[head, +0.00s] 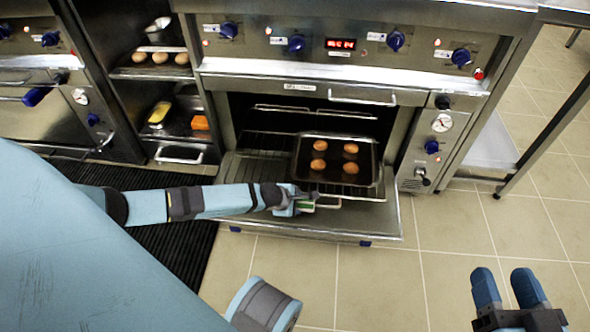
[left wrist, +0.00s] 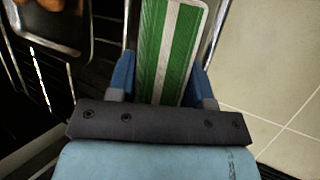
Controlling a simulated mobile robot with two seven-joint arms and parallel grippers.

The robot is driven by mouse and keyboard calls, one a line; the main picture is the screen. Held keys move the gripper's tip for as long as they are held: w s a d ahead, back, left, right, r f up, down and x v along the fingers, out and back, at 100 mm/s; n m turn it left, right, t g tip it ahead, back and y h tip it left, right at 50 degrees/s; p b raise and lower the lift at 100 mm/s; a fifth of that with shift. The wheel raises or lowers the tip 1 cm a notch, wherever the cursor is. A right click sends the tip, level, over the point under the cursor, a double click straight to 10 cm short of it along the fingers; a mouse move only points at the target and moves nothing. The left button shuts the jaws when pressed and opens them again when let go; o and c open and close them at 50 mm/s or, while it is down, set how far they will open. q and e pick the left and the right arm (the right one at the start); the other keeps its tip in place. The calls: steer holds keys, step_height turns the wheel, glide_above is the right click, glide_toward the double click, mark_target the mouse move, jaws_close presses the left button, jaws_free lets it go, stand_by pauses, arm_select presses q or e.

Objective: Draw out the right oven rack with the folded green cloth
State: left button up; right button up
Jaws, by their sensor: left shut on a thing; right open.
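The right oven rack (head: 371,195) sits low in the open oven and reaches out over the lowered door. It carries a dark baking tray (head: 336,172) with several round buns. My left gripper (head: 306,203) is at the rack's front edge, by a small pale handle (head: 330,203). It is shut on the folded green cloth (head: 308,205), whose green and white stripes show between the blue fingers in the left wrist view (left wrist: 172,45). Whether the cloth wraps the handle is hidden. My right gripper (head: 505,290) is open and empty over the floor at lower right.
The lowered oven door (head: 280,222) lies flat below the rack. Another rack (head: 262,150) lies to the left inside the oven. The tiled floor in front and right is clear.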

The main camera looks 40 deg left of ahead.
steer(key=shift+w+a+f, duration=0.1)
steer(key=shift+a+f, duration=0.2)
steer(key=shift+f, duration=0.25)
arm_select(q)
steer(key=shift+s+r+p, duration=0.15)
steer(key=shift+r+p, duration=0.05)
steer(key=shift+p, duration=0.25)
arm_select(e)
steer(key=shift+d+r, duration=0.1)
steer(key=shift+r, duration=0.15)
steer(key=shift+r, duration=0.1)
arm_select(q)
steer(key=shift+f, duration=0.2)
arm_select(e)
steer(key=shift+w+d, duration=0.1)
steer(key=shift+r, duration=0.1)
arm_select(q)
steer(key=shift+s+d+r+p, duration=0.1)
steer(key=shift+r+p, duration=0.2)
steer(key=shift+p, duration=0.05)
arm_select(e)
steer(key=shift+a+r, duration=0.2)
steer(key=shift+r, duration=0.1)
arm_select(q)
steer(key=shift+r, duration=0.1)
arm_select(e)
steer(key=shift+d+r, duration=0.1)
steer(key=shift+r, duration=0.05)
